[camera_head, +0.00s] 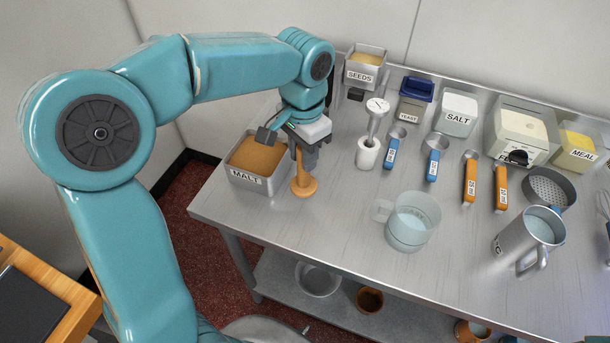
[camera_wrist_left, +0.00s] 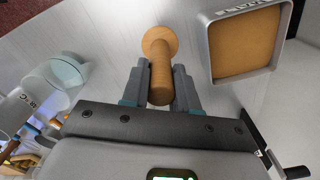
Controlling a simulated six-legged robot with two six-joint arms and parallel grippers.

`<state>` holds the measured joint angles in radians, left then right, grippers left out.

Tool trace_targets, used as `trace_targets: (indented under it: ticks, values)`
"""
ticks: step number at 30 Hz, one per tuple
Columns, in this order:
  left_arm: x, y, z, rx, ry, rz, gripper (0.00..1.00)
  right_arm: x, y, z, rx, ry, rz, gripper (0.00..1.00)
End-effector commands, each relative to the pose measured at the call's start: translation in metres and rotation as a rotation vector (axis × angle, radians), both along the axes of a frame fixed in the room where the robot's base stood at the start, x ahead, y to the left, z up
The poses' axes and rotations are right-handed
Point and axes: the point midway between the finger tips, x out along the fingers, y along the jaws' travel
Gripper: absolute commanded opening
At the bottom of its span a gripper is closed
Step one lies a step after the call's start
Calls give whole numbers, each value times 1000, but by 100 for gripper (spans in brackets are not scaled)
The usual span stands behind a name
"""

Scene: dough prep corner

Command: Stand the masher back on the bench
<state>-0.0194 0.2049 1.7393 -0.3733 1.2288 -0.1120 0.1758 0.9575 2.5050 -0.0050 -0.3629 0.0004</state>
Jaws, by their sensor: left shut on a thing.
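The masher (camera_head: 303,184) is a light-brown wooden piece with a round, wider foot and a narrower handle. It is upright at the bench's left end, just right of the malt bin, with its foot at or very near the bench top. My left gripper (camera_head: 306,150) is above it, shut on its handle. In the left wrist view the masher (camera_wrist_left: 159,62) sits between the two grey fingers (camera_wrist_left: 160,85), round foot away from the palm. The bench (camera_head: 340,215) is brushed metal. I cannot tell if the foot touches it. My right gripper is not in view.
The malt bin (camera_head: 237,177) is close on the masher's left. A thermometer in a white holder (camera_head: 367,153) stands to the right, with a clear jug (camera_head: 411,222) nearer the front. Scoops, tubs and a metal jug (camera_head: 527,240) fill the right. Bench between masher and clear jug is free.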

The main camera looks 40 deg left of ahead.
Motion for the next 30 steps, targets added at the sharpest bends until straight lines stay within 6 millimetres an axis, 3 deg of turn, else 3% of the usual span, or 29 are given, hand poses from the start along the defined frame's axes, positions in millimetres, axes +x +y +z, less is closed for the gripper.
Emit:
trace_targets:
  ticks: [15, 27, 28, 30]
  values:
    - [4, 0, -67, -1, 1, 0, 0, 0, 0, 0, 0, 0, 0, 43]
    - [4, -1, -74, -1, -1, 0, 0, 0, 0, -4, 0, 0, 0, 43]
    - [4, -1, -73, -1, -1, -1, 35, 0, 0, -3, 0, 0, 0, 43]
    - [4, -1, -72, -1, 0, -1, 54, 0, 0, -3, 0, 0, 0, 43]
